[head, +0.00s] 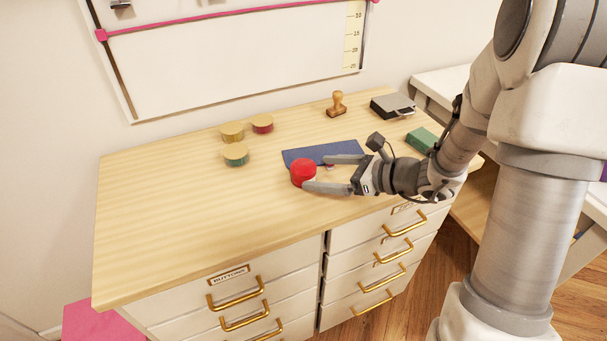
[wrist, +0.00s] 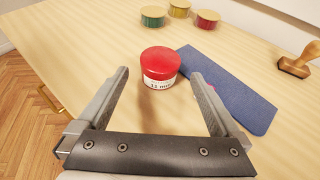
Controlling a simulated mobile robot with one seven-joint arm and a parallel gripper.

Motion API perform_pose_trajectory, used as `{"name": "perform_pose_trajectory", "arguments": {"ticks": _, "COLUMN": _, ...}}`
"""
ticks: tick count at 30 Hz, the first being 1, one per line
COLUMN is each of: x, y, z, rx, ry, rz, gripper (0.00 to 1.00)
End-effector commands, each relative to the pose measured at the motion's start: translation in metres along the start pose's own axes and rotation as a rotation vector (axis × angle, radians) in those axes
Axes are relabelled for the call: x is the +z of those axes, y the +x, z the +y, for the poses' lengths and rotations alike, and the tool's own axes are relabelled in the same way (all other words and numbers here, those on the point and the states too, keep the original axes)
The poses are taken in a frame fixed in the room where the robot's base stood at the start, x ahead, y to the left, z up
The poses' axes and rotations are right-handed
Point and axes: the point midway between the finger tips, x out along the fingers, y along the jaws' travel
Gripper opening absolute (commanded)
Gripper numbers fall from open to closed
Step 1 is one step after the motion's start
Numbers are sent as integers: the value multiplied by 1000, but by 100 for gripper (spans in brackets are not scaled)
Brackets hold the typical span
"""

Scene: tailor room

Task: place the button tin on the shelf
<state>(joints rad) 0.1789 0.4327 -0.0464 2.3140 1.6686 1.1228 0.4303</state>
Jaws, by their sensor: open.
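The red round tin (head: 303,173) stands upright on the wooden counter, at the near left corner of a dark blue mat. In the wrist view the red tin (wrist: 160,66) shows a white label reading something like "11 mm". My gripper (head: 315,172) reaches in from the right, low over the counter. Its fingers (wrist: 160,85) are spread wide, and the tin stands just ahead of and between the fingertips. I cannot tell whether a finger touches it. No shelf for the tin can be made out for certain.
Several spools (head: 235,153) stand at the back left. The blue mat (head: 310,154) lies beside the tin. A wooden stamp (head: 337,104), a dark box (head: 392,104) and a green block (head: 422,139) are at the back right. The counter's left side is clear. Drawers (head: 240,300) with brass handles are below.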

Motion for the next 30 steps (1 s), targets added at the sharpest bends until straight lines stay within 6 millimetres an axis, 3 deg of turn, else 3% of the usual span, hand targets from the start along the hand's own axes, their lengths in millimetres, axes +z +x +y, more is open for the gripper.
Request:
{"name": "perform_pose_trajectory", "arguments": {"ticks": 10, "x": 2, "y": 46, "z": 1, "rx": 2, "ry": -1, "rz": 0, "gripper": 100}}
{"name": "perform_pose_trajectory", "arguments": {"ticks": 19, "x": 3, "y": 51, "z": 0, "rx": 0, "ry": 0, "rz": -1, "gripper": 100}}
{"name": "perform_pose_trajectory", "arguments": {"ticks": 30, "x": 3, "y": 51, "z": 0, "rx": 0, "ry": 0, "rz": -1, "gripper": 35}}
